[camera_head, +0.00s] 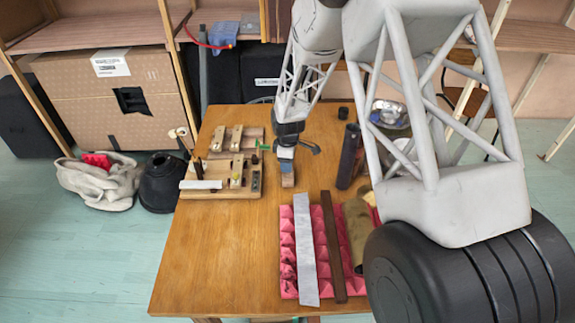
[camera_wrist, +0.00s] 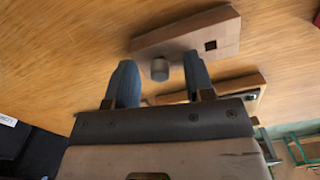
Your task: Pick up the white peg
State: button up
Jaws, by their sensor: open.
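I cannot tell whether the peg touches the fingers. In the head view this peg is hidden or too small to make out.
A wooden board (camera_head: 222,191) with upright pieces and a white bar (camera_head: 200,184) stands at the left. A pink foam pad (camera_head: 288,255) bears a grey strip (camera_head: 305,250) and a brown strip (camera_head: 332,245). The table's front left is clear.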

jog(key=shift+c, duration=0.4)
grip_shut()
jog(key=shift+r, duration=0.15)
notch_tip(320, 180, up, 10)
dwell(0.5)
dwell(0.5)
jog(key=a+r, duration=0.1)
jog(key=a, duration=1.6)
jog(key=shift+w+r, duration=0.25)
jog(key=shift+r, duration=0.15)
jog(key=shift+a, duration=0.1)
